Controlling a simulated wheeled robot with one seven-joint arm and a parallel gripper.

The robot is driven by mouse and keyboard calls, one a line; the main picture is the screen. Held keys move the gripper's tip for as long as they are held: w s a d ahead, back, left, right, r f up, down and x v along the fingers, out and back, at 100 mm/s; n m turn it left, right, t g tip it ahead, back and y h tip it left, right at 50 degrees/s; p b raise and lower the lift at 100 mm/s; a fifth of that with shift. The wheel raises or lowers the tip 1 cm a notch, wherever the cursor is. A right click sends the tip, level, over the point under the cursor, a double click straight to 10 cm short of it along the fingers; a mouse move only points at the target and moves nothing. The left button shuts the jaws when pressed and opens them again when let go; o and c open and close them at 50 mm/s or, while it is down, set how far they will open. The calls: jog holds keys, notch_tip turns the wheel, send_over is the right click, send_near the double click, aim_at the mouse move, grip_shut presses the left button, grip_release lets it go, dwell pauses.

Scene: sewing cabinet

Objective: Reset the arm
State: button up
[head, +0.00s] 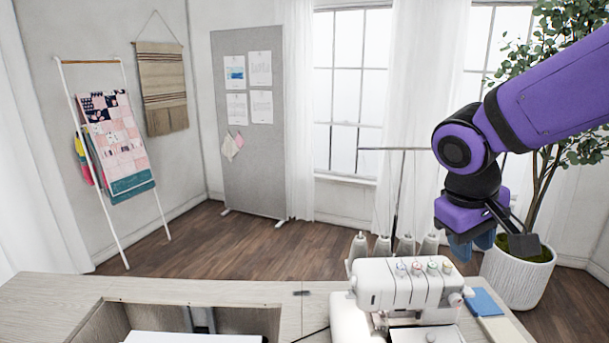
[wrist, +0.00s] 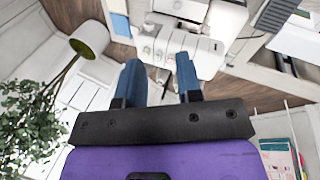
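My gripper (head: 473,243) hangs at the right in the head view, pointing down from my purple arm. It is above and to the right of the white overlock machine (head: 402,283), apart from it. In the wrist view its two blue fingers (wrist: 160,80) stand apart with nothing between them. The overlock machine shows beyond the fingers in the wrist view (wrist: 205,52).
The overlock machine stands on the pale wood cabinet (head: 170,290), with thread cones (head: 383,247) and a tall thread stand behind it. Blue and cream items (head: 484,302) lie at its right. A potted plant (head: 518,278) is behind my gripper. Open floor lies behind the cabinet.

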jog(key=s+d+r+m+t+y, duration=0.3)
jog(key=s+r, duration=0.4)
jog(key=s, duration=0.4)
jog(key=shift+s+d+t, duration=0.35)
jog(key=shift+d+t, duration=0.15)
jog(key=shift+d, duration=0.25)
